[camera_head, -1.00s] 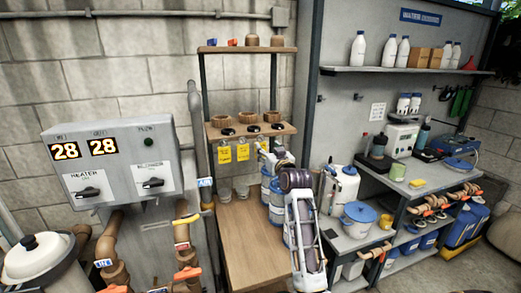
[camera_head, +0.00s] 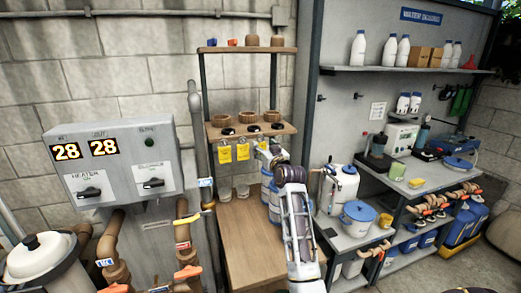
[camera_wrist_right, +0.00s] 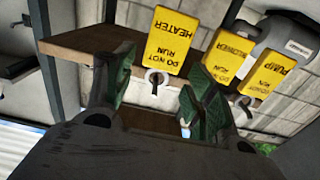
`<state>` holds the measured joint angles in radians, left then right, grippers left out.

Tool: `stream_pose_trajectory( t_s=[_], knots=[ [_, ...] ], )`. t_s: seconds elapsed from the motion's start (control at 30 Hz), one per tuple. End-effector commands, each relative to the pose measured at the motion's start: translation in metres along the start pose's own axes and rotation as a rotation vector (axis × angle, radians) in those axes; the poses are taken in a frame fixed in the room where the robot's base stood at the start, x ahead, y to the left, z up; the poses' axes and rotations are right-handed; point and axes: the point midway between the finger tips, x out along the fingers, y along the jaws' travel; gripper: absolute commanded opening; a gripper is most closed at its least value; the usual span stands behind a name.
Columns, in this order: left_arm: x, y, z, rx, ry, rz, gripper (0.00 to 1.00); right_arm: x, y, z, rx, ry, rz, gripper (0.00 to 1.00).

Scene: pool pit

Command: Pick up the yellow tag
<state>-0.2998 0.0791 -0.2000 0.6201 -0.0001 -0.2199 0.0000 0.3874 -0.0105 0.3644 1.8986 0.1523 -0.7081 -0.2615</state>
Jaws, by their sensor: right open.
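Three yellow tags hang in a row under the lower wooden shelf in the head view: a left one (camera_head: 225,154), a middle one (camera_head: 242,151) and a right one (camera_head: 262,144) partly covered by my gripper. In the right wrist view, which looks inverted, they read HEATER (camera_wrist_right: 172,42), a partly hidden one (camera_wrist_right: 227,58), and PUMP (camera_wrist_right: 269,76). My right gripper (camera_head: 268,158) is near the right end of the row. Its green-padded fingers (camera_wrist_right: 160,92) are apart and empty, with the HEATER tag showing beyond the gap. My left gripper is out of view.
The wooden shelf (camera_head: 250,131) carries several cups and dark round items. Jars and blue-white containers stand on the wooden bench (camera_head: 240,235) below. A control box (camera_head: 110,160) with pipes is at left; a metal bench (camera_head: 345,235) with containers is at right.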

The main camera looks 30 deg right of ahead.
Motion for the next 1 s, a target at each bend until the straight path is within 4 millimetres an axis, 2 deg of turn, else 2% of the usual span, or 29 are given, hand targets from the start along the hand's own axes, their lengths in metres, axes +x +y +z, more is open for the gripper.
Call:
stream_pose_trajectory(
  t_s=[0.43,1.0],
  knots=[
    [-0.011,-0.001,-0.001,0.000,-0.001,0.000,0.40,0.034,-0.002,0.003,0.001,0.000,-0.001,0.55],
    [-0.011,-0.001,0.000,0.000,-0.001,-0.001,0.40,0.037,-0.002,0.004,0.001,-0.001,-0.001,0.55]
  ],
)
